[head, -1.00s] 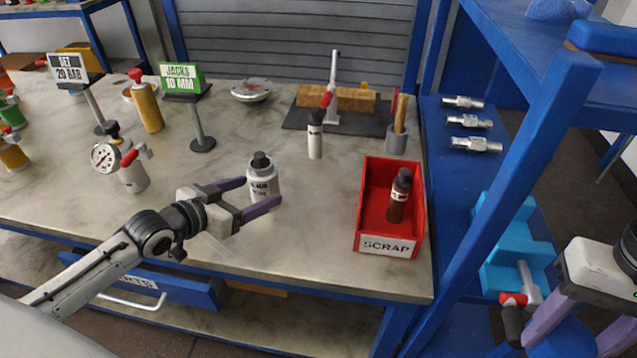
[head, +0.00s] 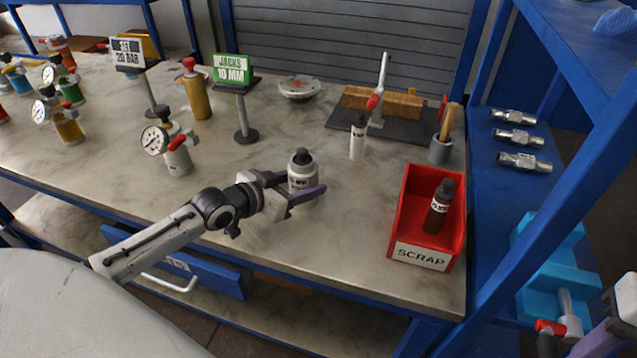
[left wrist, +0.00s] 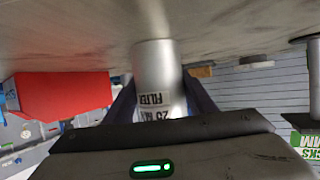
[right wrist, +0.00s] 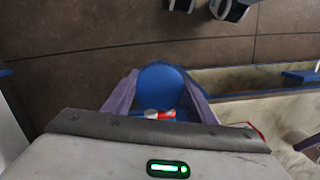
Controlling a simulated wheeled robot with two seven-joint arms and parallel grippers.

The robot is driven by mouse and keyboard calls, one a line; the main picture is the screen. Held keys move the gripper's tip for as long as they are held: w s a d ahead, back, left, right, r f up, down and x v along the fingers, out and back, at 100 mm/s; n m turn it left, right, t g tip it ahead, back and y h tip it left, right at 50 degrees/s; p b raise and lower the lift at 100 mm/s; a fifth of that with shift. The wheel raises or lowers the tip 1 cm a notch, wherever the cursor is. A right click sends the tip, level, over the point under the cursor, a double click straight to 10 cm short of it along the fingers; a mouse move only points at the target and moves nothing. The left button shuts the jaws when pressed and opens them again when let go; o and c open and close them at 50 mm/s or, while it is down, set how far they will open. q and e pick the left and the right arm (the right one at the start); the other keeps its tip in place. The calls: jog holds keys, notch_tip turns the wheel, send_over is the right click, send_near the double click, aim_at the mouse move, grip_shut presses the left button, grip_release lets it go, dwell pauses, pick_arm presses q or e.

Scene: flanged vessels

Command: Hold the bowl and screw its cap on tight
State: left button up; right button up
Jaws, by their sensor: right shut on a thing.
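The bowl (head: 302,184) is a small white-grey vessel with a dark top, upright on the bench. In the left wrist view the bowl (left wrist: 155,65) shows a label with "FILTER". My left gripper (head: 305,186) has a finger on each side of the bowl; it looks open, with a gap on one side.
A red SCRAP bin (head: 423,256) holding a dark bottle (head: 438,208) stands right of the bowl. A white bottle (head: 358,140) stands behind, a gauge vessel (head: 176,158) to the left. A blue shelf frame (head: 540,175) rises at the right. The bench between bowl and bin is clear.

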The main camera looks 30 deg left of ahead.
aim_at(302, 151)
pick_arm(q)
jog(key=shift+r, duration=0.1)
jog(key=c, duration=0.5)
notch_tip(302, 151, up, 10)
jog(key=shift+r+p, duration=0.1)
jog(key=shift+p, duration=0.3)
pick_arm(e)
jog(key=shift+r, duration=0.4)
pick_arm(q)
jog(key=o, duration=0.8)
jog(key=c, duration=1.1)
jog(key=shift+o, duration=0.2)
